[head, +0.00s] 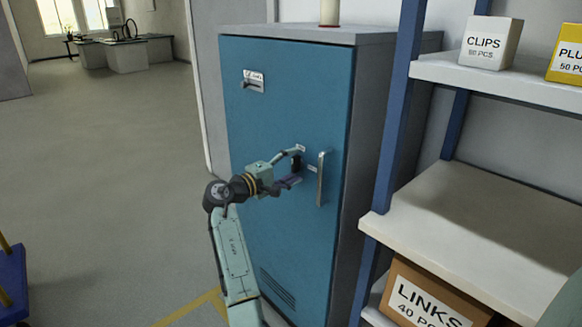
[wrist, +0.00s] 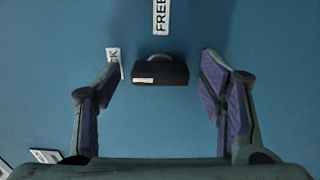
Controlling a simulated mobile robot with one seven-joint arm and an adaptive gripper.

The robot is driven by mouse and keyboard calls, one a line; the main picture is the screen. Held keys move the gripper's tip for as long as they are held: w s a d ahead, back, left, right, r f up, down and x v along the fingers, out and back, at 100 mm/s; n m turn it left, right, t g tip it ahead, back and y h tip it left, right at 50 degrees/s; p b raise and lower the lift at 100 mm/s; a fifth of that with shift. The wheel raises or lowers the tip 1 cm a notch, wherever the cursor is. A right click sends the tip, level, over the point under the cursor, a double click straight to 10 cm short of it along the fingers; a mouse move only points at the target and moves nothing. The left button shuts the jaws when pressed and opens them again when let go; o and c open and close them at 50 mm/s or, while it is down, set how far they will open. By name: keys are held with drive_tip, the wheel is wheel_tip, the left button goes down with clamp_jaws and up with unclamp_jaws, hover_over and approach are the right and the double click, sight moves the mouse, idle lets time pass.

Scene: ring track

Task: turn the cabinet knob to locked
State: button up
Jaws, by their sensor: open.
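The black cabinet knob (wrist: 165,72) sits on the blue cabinet door (head: 285,110). In the wrist view it is a bar lying left to right, with a white mark at its left end, the end toward a partly hidden label ending in "CK" (wrist: 113,56). A "FREE" label (wrist: 160,16) is above it there. My gripper (wrist: 160,66) is open, with one finger on each side of the knob and a gap to both. In the head view my gripper (head: 296,167) is at the door and the knob shows dark between its fingers.
A vertical metal handle (head: 321,178) is close to the right of my gripper. A small latch with a label (head: 253,82) is higher on the door. A shelf rack with boxes (head: 490,43) stands to the right. Open floor (head: 100,170) lies to the left.

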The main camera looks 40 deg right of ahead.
drive_tip(key=s+a, duration=0.1)
drive_tip(key=a, duration=1.1)
